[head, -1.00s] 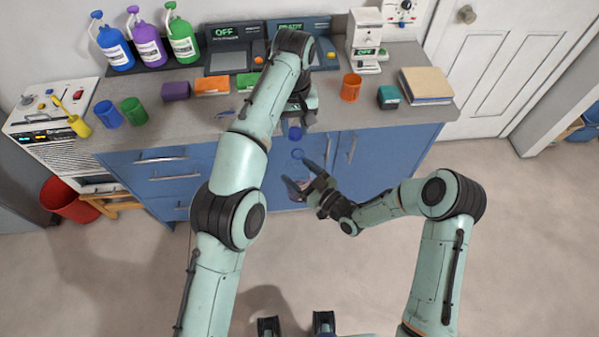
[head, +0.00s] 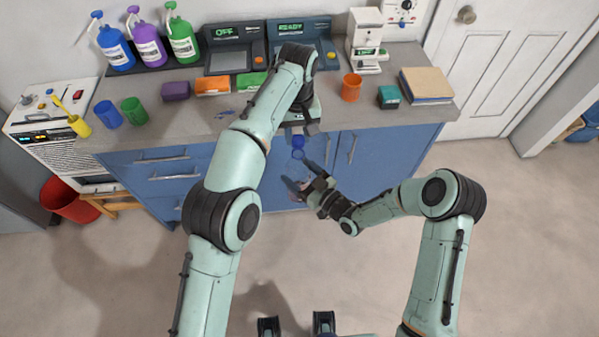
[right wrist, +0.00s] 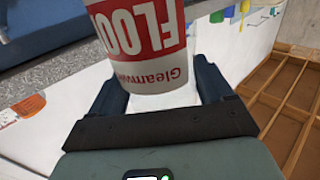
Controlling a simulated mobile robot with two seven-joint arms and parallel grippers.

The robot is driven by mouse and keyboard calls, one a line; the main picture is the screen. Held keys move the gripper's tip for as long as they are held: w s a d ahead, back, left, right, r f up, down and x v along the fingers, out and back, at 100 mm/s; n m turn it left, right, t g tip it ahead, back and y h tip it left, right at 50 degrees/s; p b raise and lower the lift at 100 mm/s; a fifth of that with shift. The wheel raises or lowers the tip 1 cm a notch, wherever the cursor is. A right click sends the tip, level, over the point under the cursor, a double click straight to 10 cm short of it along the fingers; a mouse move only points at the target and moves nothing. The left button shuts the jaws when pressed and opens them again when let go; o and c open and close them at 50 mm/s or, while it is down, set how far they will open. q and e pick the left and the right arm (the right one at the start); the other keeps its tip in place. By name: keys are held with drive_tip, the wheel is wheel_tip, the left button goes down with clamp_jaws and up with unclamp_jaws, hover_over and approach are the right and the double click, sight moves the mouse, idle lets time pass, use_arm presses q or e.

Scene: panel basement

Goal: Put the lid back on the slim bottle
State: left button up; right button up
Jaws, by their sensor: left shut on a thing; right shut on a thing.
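The slim bottle shows large in the right wrist view (right wrist: 142,45), with a red and white label reading FLOO and Gleamwell. My right gripper (head: 306,176) is shut around it, one finger on each side. In the head view the bottle's top (head: 297,154) shows as a blue ring in front of the blue cabinet doors; its body is hard to make out there. The blue lid (head: 298,142) is in my left gripper (head: 298,131), which is shut on it. In the head view the lid appears just above the ring; whether they touch I cannot tell.
An orange cup (head: 351,87) stands right of my left arm. Blue cabinets (head: 385,160) are just behind both grippers. The floor at right is clear.

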use_arm(q)
drive_tip(key=shift+f, duration=0.35)
idle(0.6)
drive_tip(key=shift+f, duration=0.9)
drive_tip(key=shift+f, duration=0.55)
